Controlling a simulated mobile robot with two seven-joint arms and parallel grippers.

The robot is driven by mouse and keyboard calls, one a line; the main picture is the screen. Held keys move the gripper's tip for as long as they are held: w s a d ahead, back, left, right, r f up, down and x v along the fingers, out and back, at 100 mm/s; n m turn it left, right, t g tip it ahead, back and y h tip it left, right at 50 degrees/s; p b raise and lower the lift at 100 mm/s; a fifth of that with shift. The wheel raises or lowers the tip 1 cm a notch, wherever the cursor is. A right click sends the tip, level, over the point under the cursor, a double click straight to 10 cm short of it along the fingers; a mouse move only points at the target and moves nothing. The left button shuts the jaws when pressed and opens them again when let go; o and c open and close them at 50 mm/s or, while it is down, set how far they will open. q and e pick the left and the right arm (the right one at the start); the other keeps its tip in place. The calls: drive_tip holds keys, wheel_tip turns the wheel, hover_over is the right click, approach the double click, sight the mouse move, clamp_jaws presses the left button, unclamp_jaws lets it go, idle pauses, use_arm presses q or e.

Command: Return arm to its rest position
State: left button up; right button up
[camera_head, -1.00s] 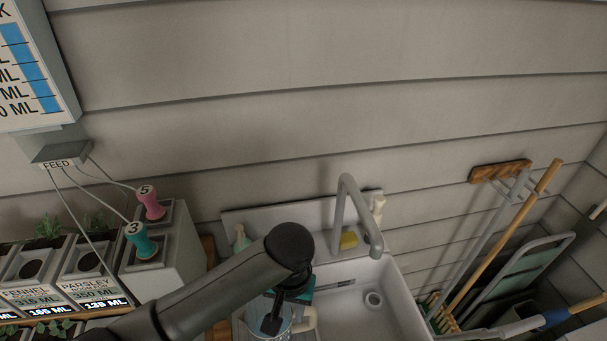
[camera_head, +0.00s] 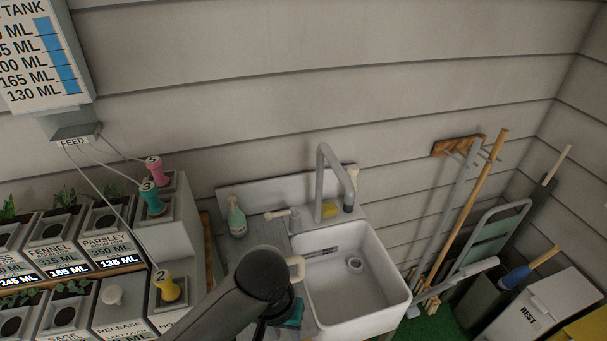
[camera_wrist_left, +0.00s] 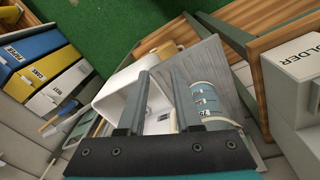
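My left arm comes in from the bottom of the head view, its dark rounded wrist in front of the sink counter. My left gripper (camera_head: 268,324) is mostly hidden below that wrist. In the left wrist view my left gripper (camera_wrist_left: 161,74) shows two grey fingers apart with nothing held between them. A measuring jug (camera_wrist_left: 206,103) with printed marks stands beyond the right finger on the grey drainboard. In the head view only a cream handle (camera_head: 297,266) shows beside my wrist. My right gripper is in neither view.
The white sink (camera_head: 392,305) with its grey tap (camera_head: 322,180) is right of my arm. A green soap bottle (camera_head: 237,218) stands behind it. Planter boxes (camera_head: 50,228) and numbered knobs, one yellow (camera_head: 167,287), lie left. Brooms (camera_head: 470,215) lean at the right wall.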

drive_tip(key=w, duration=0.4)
use_arm(q)
drive_tip(key=s+a+r+t, duration=0.3)
drive_tip(key=s+a, duration=0.7)
drive_tip(key=a, duration=0.3)
wheel_tip(320, 180, down, 30)
drive_tip(key=g+b, duration=0.1)
drive_tip(key=b, duration=0.8)
drive_tip(key=s+f+b, duration=0.3)
drive_tip(key=s+f, duration=0.2)
drive_tip(key=f, duration=0.3)
drive_tip(key=s+a+f+g+b, duration=0.1)
drive_tip(key=s+f+b, duration=0.3)
drive_tip(key=f, duration=0.5)
drive_tip(key=s+a+f+y+b, duration=0.1)
drive_tip(key=s+f+b, duration=0.2)
drive_tip(key=s+f, duration=0.4)
wheel_tip(320, 180, down, 2)
drive_tip(key=shift+s+a+g+b, duration=0.2)
drive_tip(key=shift+g+b, duration=0.1)
drive_tip(key=shift+b, duration=0.1)
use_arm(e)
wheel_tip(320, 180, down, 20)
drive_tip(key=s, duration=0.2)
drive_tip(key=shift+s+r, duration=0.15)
